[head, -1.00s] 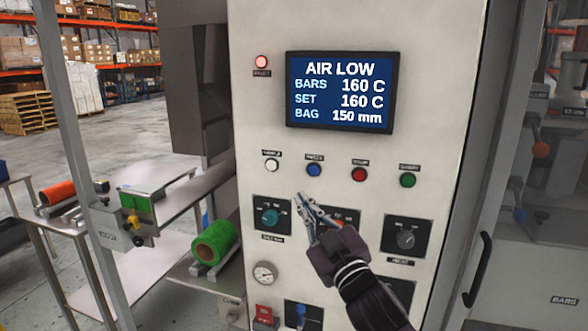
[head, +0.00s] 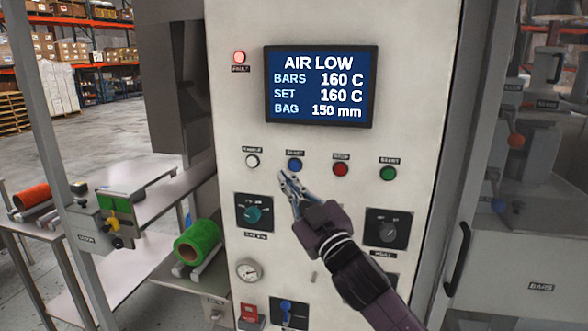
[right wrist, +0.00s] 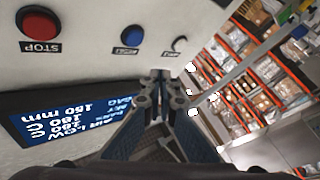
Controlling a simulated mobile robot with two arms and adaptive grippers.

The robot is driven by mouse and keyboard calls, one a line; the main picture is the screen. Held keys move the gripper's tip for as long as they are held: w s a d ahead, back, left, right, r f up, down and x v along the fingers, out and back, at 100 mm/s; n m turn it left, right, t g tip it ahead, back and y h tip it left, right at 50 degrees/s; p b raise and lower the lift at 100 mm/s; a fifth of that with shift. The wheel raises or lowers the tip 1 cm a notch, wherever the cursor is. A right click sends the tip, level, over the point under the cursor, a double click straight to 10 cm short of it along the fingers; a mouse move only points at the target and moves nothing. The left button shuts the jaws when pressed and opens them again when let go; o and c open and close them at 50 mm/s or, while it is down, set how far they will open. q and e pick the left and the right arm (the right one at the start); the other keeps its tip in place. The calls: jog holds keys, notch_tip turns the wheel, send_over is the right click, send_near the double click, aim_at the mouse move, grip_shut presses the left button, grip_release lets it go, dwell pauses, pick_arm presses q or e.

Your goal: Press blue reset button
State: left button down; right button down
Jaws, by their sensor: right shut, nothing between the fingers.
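The blue reset button (head: 295,165) is on the white control panel (head: 420,110), in a row between a white button and a red stop button. It also shows in the right wrist view (right wrist: 133,35), with its label under it there. My right gripper (head: 284,178) is shut and empty, its fingertips just below the blue button in the head view. In the right wrist view the closed fingertips (right wrist: 161,76) are beside the button and apart from it in the picture. I cannot tell whether they touch the panel. My left gripper is not in view.
The red stop button (head: 340,170), green start button (head: 388,173) and white button (head: 252,161) are close by. A screen (head: 320,86) reading AIR LOW is above. A teal knob (head: 254,213) and a dark knob (head: 387,230) are below.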

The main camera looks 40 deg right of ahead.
aim_at(294, 172)
jog(key=shift+w+d, duration=1.45)
jog(key=shift+d, duration=0.25)
jog(key=shift+w+d, duration=0.25)
jog(key=shift+d, duration=0.05)
jog(key=shift+w+d+p, duration=0.3)
jog(key=shift+d+p, duration=0.05)
dwell(1.0)
dwell(0.3)
jog(key=shift+s+a, duration=0.55)
jog(key=shift+a, duration=0.1)
